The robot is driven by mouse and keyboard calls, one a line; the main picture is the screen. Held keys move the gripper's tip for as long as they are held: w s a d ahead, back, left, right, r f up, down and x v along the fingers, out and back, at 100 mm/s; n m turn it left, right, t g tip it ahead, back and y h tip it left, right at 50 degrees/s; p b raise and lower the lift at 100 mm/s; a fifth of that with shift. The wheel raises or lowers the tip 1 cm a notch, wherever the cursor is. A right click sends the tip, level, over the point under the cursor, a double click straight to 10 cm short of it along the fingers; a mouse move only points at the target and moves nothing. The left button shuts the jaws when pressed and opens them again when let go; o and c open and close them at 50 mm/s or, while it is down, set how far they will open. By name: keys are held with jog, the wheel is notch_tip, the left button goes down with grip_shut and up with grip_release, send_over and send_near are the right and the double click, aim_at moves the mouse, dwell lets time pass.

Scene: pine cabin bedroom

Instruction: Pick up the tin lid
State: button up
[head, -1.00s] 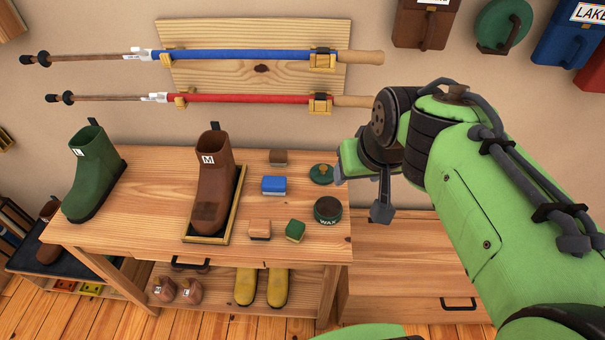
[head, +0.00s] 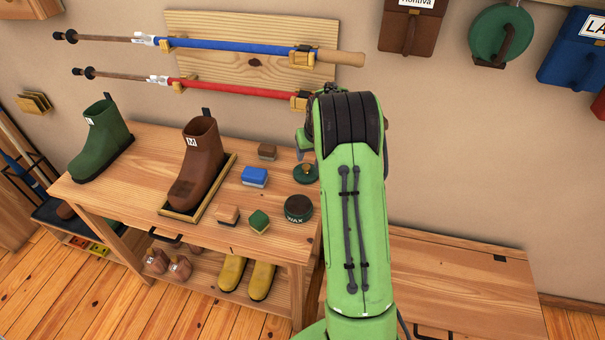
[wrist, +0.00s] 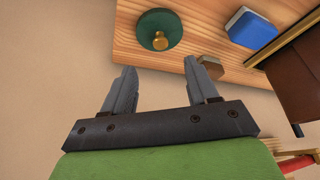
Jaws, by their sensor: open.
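The tin lid (head: 305,172) is a round dark green disc with a small brass knob. It lies on the wooden bench top near the right back corner, behind the round wax tin (head: 298,208). In the wrist view the lid (wrist: 160,30) lies beyond the fingertips, roughly ahead of the gap between them. My gripper (wrist: 160,72) is open and empty, apart from the lid. In the head view the gripper is mostly hidden behind my arm, with only a part showing above the lid.
A blue brush (head: 254,177), a brown brush (head: 267,151), a tan brush (head: 227,214) and a green brush (head: 258,221) lie left of the lid. A brown boot (head: 195,165) stands in a tray. Walking poles (head: 240,55) hang on the wall behind.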

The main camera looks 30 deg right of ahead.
aim_at(306, 166)
jog(key=x, duration=0.6)
jog(key=b+x, duration=0.1)
jog(key=x, duration=0.3)
jog(key=shift+w+d, duration=0.1)
jog(key=shift+w, duration=0.2)
jog(key=shift+r, duration=0.1)
jog(key=shift+c, duration=0.4)
grip_shut()
